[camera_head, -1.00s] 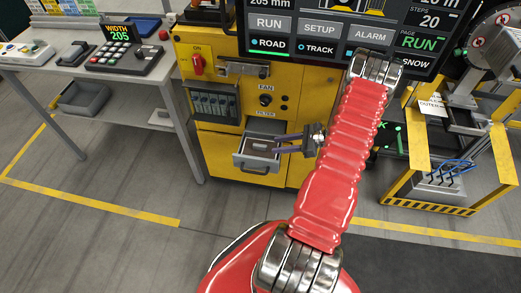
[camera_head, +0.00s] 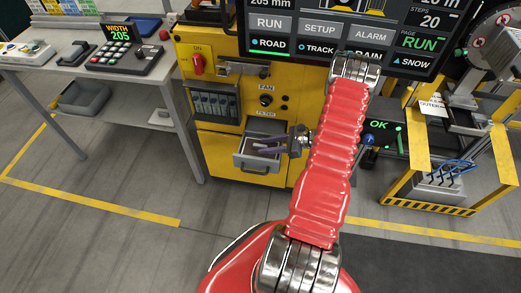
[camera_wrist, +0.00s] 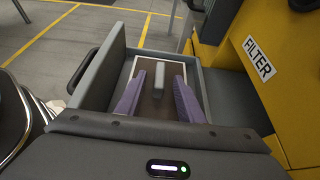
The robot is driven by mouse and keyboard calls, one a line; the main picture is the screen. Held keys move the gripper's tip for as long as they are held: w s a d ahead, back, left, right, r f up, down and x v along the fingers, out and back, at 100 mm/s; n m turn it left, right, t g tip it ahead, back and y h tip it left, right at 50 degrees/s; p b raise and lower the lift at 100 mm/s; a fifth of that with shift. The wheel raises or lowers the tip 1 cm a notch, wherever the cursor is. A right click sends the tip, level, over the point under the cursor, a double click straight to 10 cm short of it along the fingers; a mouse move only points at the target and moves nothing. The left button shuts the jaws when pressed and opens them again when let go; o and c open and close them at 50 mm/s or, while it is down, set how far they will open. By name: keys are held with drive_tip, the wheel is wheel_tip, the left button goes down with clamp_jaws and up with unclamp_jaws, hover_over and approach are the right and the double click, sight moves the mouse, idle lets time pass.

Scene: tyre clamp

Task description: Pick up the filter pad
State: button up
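The filter pad (camera_wrist: 158,82) lies in the open drawer, a flat brownish panel with a pale edge and an upright grey grip at its middle. My gripper (camera_wrist: 159,76) is open, with one purple finger on each side of the grip and visible gaps between. I cannot tell how deep the fingertips reach. In the head view my gripper (camera_head: 260,145) is over the grey drawer (camera_head: 256,165), and the pad is mostly hidden there.
The drawer's grey walls (camera_wrist: 98,68) surround the pad closely. The yellow cabinet with the FILTER label (camera_wrist: 259,58) stands beside it. A table (camera_head: 100,70) stands at the left. The floor in front is clear.

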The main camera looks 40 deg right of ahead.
drive_tip(key=shift+x, duration=0.75)
drive_tip(key=shift+c, duration=0.4)
clamp_jaws()
